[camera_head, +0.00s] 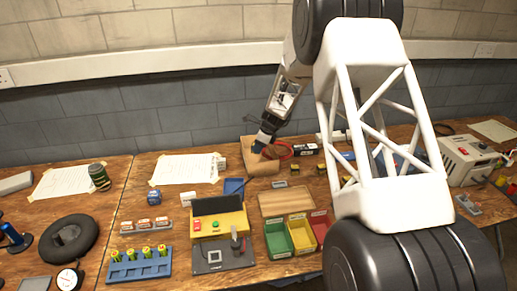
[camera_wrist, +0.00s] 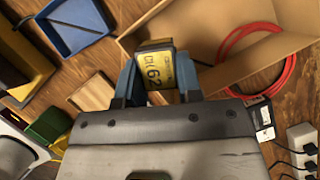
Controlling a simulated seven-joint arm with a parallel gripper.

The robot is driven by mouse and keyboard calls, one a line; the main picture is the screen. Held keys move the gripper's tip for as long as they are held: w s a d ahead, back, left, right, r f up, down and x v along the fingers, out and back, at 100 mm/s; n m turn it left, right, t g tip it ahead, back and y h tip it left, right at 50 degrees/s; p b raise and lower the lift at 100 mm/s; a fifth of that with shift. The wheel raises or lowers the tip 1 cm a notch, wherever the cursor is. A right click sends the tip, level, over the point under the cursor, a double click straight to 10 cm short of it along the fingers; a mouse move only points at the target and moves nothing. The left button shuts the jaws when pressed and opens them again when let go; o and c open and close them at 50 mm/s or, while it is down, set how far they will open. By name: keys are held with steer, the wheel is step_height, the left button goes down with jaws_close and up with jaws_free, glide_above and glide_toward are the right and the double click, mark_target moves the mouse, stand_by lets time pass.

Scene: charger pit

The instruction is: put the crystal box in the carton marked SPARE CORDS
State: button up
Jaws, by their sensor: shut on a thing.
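My gripper (camera_wrist: 158,78) is shut on the crystal box (camera_wrist: 160,72), a small block with a yellow face and dark lettering, held between its two blue-grey fingers. In the head view my gripper (camera_head: 258,147) is at the brown open carton (camera_head: 264,168) near the wall; the crystal box is not clear there. The carton also shows in the wrist view (camera_wrist: 205,28), with a red cord (camera_wrist: 226,44) coiled in and over its side. In that view the held box overlaps the carton's near wall edge. The carton's marking is not readable, and the height gap cannot be told.
A blue tray (camera_head: 234,187) is left of the carton, a wooden board (camera_head: 286,202) in front. Green, yellow and red bins (camera_head: 278,242) stand nearer. A white power strip (camera_wrist: 300,140) with black leads lies right of the carton. My arm hides much of the right side.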

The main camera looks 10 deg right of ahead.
mark_target(256, 159)
steer(key=shift+w+a+n, duration=0.15)
steer(key=shift+w, duration=0.85)
steer(key=shift+w+a+n, duration=0.15)
steer(key=shift+w, duration=0.8)
steer(key=shift+f, duration=3.1)
steer(key=shift+f, duration=1.9)
steer(key=shift+f, duration=0.1)
steer(key=o, duration=1)
steer(key=shift+c, duration=0.2)
steer(key=v, duration=1.2)
